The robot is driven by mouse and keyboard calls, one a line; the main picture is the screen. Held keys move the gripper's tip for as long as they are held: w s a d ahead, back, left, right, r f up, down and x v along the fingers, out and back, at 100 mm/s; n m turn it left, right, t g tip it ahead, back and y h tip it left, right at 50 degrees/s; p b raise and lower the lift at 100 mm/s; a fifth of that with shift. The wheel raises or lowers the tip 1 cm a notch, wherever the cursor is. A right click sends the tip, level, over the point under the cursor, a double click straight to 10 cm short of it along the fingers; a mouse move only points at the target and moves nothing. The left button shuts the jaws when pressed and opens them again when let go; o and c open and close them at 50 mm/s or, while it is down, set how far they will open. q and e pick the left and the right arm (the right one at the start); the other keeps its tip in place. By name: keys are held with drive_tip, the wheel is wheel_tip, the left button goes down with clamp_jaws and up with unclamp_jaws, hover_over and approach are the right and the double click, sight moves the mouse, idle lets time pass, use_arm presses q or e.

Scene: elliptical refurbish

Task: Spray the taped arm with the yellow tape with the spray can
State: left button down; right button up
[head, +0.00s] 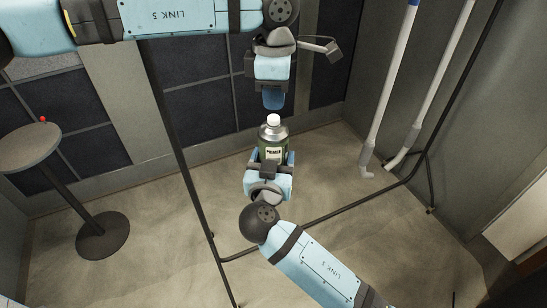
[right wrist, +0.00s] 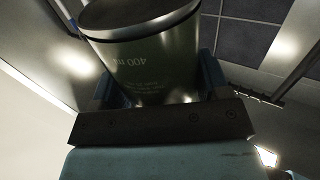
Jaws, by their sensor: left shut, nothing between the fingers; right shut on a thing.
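The spray can (head: 273,143) is dark green with a pale cap and a label reading PRIMER. It stands upright in my right gripper (head: 271,158), which is shut around its body. In the right wrist view the can (right wrist: 145,60) shows "400 ml" between the fingers. My left gripper (head: 273,104) points down just above the cap, shut and empty. Two white arms hang at the right: one (head: 390,90) has a blue band at its top edge, the other (head: 432,85) shows no clear tape. I cannot make out yellow tape on either.
A black tubular frame (head: 185,150) crosses the view around my arms and the white arms. A round stool-like stand (head: 30,145) with a small red item (head: 43,119) stands at the left. The sandy floor (head: 150,245) is mostly clear.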

sight(274, 116)
use_arm(q)
drive_tip(key=shift+f, duration=0.45)
drive_tip(key=shift+f, duration=1.05)
use_arm(e)
drive_tip(key=shift+r, duration=0.1)
use_arm(q)
drive_tip(key=shift+r, duration=2.55)
wheel_tip(274, 116, up, 12)
drive_tip(key=shift+f, duration=0.1)
